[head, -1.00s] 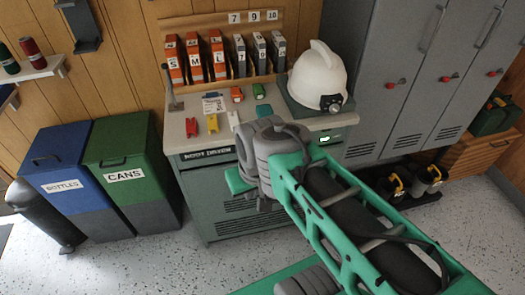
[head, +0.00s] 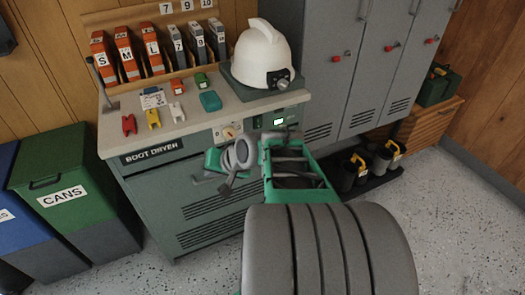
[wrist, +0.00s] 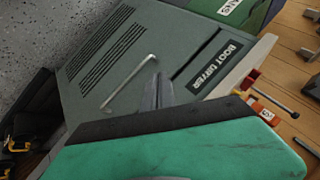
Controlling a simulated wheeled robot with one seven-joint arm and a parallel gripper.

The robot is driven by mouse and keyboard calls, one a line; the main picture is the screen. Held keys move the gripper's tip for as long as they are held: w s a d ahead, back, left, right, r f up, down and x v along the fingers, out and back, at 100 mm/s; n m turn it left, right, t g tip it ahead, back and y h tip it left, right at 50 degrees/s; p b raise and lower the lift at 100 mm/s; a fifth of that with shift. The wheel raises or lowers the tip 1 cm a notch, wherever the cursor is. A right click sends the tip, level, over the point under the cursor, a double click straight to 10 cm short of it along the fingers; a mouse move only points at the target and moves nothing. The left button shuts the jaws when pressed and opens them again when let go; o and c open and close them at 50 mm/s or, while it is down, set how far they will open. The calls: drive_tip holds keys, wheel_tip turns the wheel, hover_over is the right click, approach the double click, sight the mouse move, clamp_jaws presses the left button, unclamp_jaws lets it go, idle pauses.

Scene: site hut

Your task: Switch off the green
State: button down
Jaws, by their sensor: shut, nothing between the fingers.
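The boot dryer (head: 165,170) is a grey-green cabinet with a pale top and a "BOOT DRYER" label. My gripper (head: 225,189) is in front of the cabinet, below the dial. In the wrist view its fingers (wrist: 157,92) are shut and empty, beside the cabinet's bar handle (wrist: 128,82); contact cannot be told. My arm hides part of the front.
On the top stand a white helmet (head: 262,55), a teal block (head: 210,101), a green toy-like piece (head: 201,80) and red, yellow and white clips. A green CANS bin (head: 62,180) stands left. Grey lockers (head: 345,70) stand right. Speckled floor (head: 455,220) is clear at right.

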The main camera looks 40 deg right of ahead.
drive_tip(key=d+f+m+t+h+b, duration=0.2)
drive_tip(key=d+f+m+t+b, duration=0.4)
drive_tip(key=d, duration=0.6)
drive_tip(key=s+d+r+m+h+b, duration=0.1)
drive_tip(key=s+d+m+h, duration=0.1)
drive_tip(key=d, duration=0.3)
drive_tip(key=s+d+r+m+t+h+b, duration=0.1)
drive_tip(key=s+d+m+h, duration=0.1)
drive_tip(key=s+d+m, duration=0.1)
drive_tip(key=shift+s+d+r+m+t+b, duration=0.15)
drive_tip(key=shift+s+d+m+t+b, duration=0.2)
drive_tip(key=shift+d+m, duration=0.7)
drive_tip(key=shift+a, duration=0.15)
drive_tip(key=b, duration=0.3)
approach(259, 128)
drive_tip(key=x, duration=0.5)
drive_tip(key=shift+w+f, duration=0.3)
drive_tip(key=shift+w, duration=0.05)
drive_tip(key=shift+w+d, duration=0.25)
drive_tip(key=shift+w, duration=0.25)
